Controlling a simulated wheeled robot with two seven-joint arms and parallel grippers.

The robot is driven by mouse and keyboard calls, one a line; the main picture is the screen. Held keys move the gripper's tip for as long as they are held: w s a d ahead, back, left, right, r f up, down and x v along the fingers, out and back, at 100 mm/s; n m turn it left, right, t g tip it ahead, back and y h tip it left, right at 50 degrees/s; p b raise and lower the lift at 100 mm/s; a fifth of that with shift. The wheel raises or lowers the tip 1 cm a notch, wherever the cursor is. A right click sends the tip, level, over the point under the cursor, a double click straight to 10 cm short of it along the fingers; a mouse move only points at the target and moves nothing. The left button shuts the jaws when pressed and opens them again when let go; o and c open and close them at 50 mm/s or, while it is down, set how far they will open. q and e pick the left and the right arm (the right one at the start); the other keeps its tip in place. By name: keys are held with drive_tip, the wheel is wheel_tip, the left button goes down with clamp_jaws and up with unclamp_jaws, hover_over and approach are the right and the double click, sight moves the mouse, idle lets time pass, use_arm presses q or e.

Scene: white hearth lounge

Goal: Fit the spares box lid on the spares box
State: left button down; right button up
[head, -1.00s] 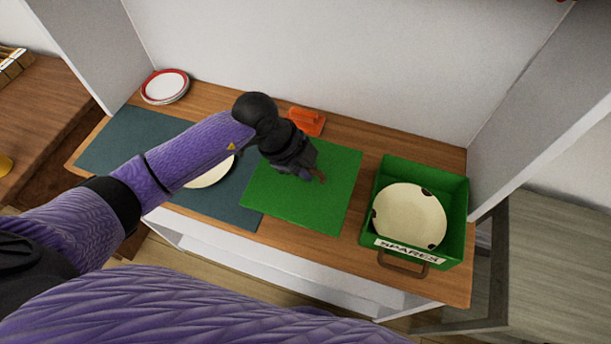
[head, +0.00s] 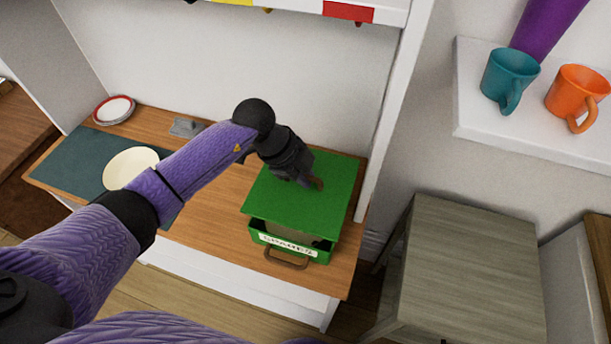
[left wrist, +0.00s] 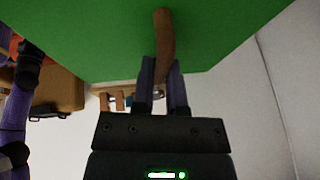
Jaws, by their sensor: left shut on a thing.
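The spares box lid (head: 335,206) is a flat green panel with a brown handle (head: 318,184). My left gripper (head: 308,182) is shut on that handle. In the left wrist view, the fingers (left wrist: 161,84) close around the brown handle (left wrist: 164,35) against the green lid (left wrist: 80,38). The lid lies over the green spares box (head: 265,239), covering most of its opening. A gap shows between the lid's front edge and the box's front wall, with part of the inside visible. The rear contact is hidden. My right gripper is out of view.
The box stands near the right end of the wooden counter (head: 212,215), close to a white upright panel. A cream plate (head: 128,165) lies on the dark mat (head: 70,165) at left. A grey item (head: 186,127) lies behind my arm. Mugs stand on a shelf at upper right.

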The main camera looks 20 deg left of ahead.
sight(295, 184)
use_arm(q)
drive_tip(key=shift+a, duration=0.25)
drive_tip(key=shift+f+p, duration=0.1)
drive_tip(key=shift+p, duration=0.2)
wheel_tip(295, 184, down, 4)
drive_tip(key=b, duration=0.2)
drive_tip(key=shift+f+b, duration=0.25)
drive_tip(key=shift+b, duration=0.05)
drive_tip(key=shift+f+b, duration=0.3)
drive_tip(key=shift+f, duration=0.7)
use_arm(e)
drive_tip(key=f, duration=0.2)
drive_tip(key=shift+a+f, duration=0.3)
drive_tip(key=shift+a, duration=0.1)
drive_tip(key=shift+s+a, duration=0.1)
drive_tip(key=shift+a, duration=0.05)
